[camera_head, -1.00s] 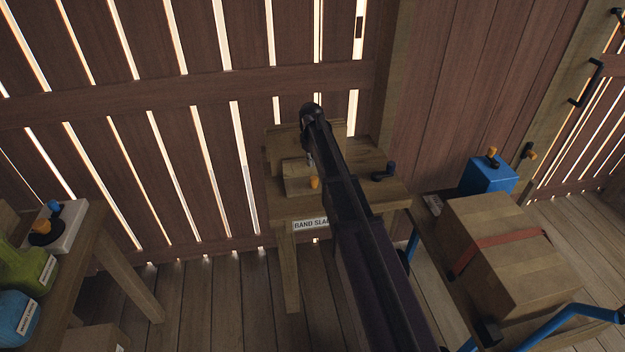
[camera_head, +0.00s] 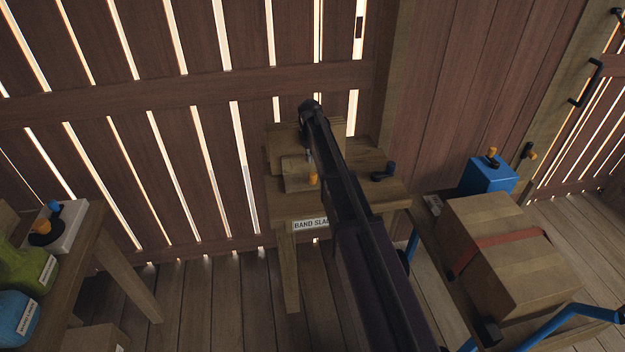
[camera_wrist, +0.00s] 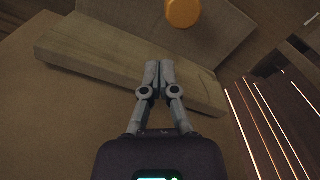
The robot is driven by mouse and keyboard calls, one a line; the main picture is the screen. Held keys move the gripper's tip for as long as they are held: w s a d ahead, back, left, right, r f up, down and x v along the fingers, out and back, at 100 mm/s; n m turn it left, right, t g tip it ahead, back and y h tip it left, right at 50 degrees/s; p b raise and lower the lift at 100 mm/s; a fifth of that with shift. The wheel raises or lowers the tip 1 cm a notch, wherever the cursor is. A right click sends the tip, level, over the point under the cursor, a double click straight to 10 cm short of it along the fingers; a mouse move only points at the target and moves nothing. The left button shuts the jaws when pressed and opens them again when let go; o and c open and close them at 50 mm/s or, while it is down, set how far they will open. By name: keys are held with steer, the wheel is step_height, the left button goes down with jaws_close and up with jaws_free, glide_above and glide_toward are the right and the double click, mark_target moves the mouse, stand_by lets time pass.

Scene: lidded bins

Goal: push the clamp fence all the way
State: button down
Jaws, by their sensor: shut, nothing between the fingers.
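The clamp fence seems to be the pale wooden bar (camera_wrist: 105,58) that crosses the wrist view; I cannot be sure of this. In the head view, a wooden block with an orange knob (camera_head: 313,179) sits on a small wooden table (camera_head: 297,209) labelled "BAND SLAB" or similar. The orange knob (camera_wrist: 182,12) also shows at the top of the wrist view. My gripper (camera_wrist: 160,66) is shut and empty. Its fingertips overlap the bar in the picture; whether they touch it is unclear. In the head view my arm hides part of the table and the gripper.
A slatted wall stands behind the table. A strapped cardboard box (camera_head: 510,255) and a blue box (camera_head: 488,177) stand to the right. Another wooden table (camera_head: 85,245) with bottles is at the left.

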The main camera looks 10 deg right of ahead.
steer(key=shift+w, duration=0.85)
steer(key=shift+s, duration=0.25)
steer(key=shift+s, duration=0.55)
steer(key=shift+r, duration=0.15)
step_height(320, 180, up, 7)
steer(key=p, duration=0.7)
stand_by(0.4)
stand_by(0.5)
steer(key=s+m, duration=0.6)
steer(key=s, duration=2.8)
steer(key=shift+s, duration=0.2)
